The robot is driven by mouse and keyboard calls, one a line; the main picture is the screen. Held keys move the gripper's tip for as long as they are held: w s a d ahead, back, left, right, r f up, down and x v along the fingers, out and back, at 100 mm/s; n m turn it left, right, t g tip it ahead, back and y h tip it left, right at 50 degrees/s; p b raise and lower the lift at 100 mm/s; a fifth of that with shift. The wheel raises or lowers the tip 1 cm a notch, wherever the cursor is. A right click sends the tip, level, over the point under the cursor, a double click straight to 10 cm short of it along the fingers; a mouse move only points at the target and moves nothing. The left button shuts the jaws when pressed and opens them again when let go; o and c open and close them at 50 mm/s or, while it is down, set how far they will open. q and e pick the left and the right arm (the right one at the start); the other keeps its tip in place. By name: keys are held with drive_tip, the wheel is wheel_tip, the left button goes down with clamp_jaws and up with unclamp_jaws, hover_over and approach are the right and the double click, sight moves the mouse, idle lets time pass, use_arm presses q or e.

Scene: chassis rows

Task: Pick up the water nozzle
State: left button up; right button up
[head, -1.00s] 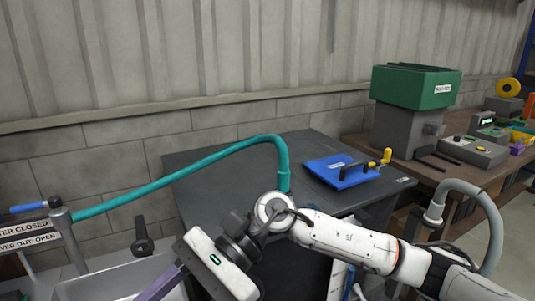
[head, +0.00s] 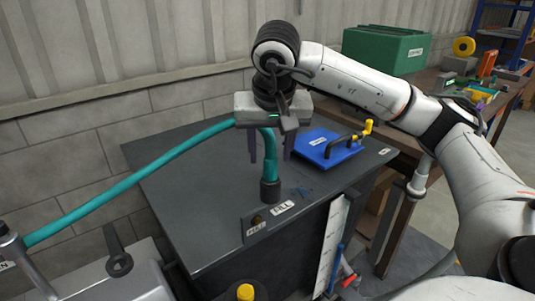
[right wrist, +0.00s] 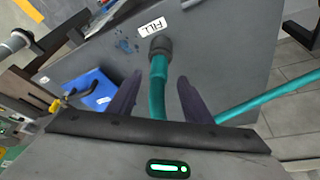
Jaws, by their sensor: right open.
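The water nozzle is the end of a teal hose (head: 270,160), which bends down into a dark collar (head: 270,190) on the dark cabinet top beside a FILL label (head: 283,207). The hose and collar also show in the right wrist view (right wrist: 160,46). My right gripper (head: 270,158) is open and points down over the bend of the hose. Its two purple fingers (right wrist: 160,78) show on either side of the hose end, above the collar. Whether they touch the hose I cannot tell. My left gripper is not in view.
A blue plate with a black-and-yellow handle (head: 328,147) lies on the cabinet top (head: 190,215), right of the hose. A green-topped box (head: 385,48) stands on the bench behind. A sink (head: 110,280) is at lower left. The wall is close behind.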

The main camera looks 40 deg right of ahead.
sight(270, 132)
drive_tip(key=x, duration=0.5)
drive_tip(key=shift+d+f+p, duration=0.15)
drive_tip(key=shift+f+p, duration=0.15)
drive_tip(key=shift+p, duration=0.05)
drive_tip(key=c, duration=1.1)
wheel_tip(270, 132, up, 10)
drive_tip(key=shift+r, duration=0.1)
